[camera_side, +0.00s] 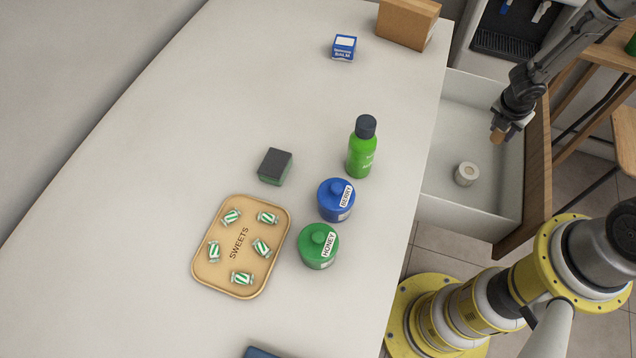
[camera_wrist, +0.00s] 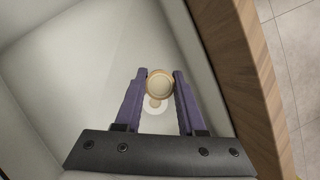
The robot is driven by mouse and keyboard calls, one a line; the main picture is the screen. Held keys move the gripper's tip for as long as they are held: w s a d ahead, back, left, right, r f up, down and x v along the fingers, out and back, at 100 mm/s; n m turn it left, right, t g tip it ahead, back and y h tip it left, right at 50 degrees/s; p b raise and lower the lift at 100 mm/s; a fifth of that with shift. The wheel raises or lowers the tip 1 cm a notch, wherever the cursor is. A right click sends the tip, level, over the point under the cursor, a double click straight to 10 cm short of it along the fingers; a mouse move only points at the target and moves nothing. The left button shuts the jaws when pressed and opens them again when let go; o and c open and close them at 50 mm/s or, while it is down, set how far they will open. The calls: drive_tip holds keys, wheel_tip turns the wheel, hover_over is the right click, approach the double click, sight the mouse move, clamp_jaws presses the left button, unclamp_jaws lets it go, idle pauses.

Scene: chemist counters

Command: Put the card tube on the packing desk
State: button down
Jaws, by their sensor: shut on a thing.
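My gripper (camera_side: 505,130) is over the open drawer at the right of the counter. It is shut on the card tube (camera_side: 496,136), a small tan cylinder whose lower end shows below the jaws. In the wrist view my gripper (camera_wrist: 160,76) has the tube (camera_wrist: 159,84) between its two purple fingertips, seen end on with a pale round face. The tube appears raised above the drawer floor. No surface is labelled as the packing desk; a wooden table (camera_side: 612,53) stands partly in view at the upper right.
A white roll (camera_side: 466,174) lies in the drawer (camera_side: 450,135), whose wooden front (camera_side: 538,180) stands close to my gripper. The counter (camera_side: 130,130) holds a sweets tray (camera_side: 205,275), blue jar (camera_side: 334,201), green jar (camera_side: 316,247), green bottle (camera_side: 361,155) and cardboard box (camera_side: 405,23).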

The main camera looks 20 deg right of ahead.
wheel_tip(320, 180, up, 30)
drive_tip(key=w+a+n+t+y, duration=0.1)
drive_tip(key=w+a+n, duration=0.45)
drive_tip(key=a, duration=0.65)
drive_tip(key=w+a+n+t+y, duration=0.15)
drive_tip(key=w+a+n, duration=0.35)
drive_tip(key=a, duration=0.7)
drive_tip(key=s+a+n+y, duration=0.2)
drive_tip(key=a+n, duration=0.2)
drive_tip(key=a, duration=0.9)
drive_tip(key=s+a+n+y, duration=0.1)
drive_tip(key=s+a+n, duration=0.25)
drive_tip(key=a, duration=0.95)
approach(230, 141)
drive_tip(key=shift+w+d+f+t, duration=0.15)
drive_tip(key=shift+w+f+t, duration=0.1)
drive_tip(key=shift+w+f, duration=0.2)
drive_tip(key=shift+w+a+f, duration=0.3)
drive_tip(key=shift+f, duration=0.3)
drive_tip(key=shift+a+f, duration=0.1)
drive_tip(key=shift+f, duration=1.5)
drive_tip(key=shift+f, duration=0.1)
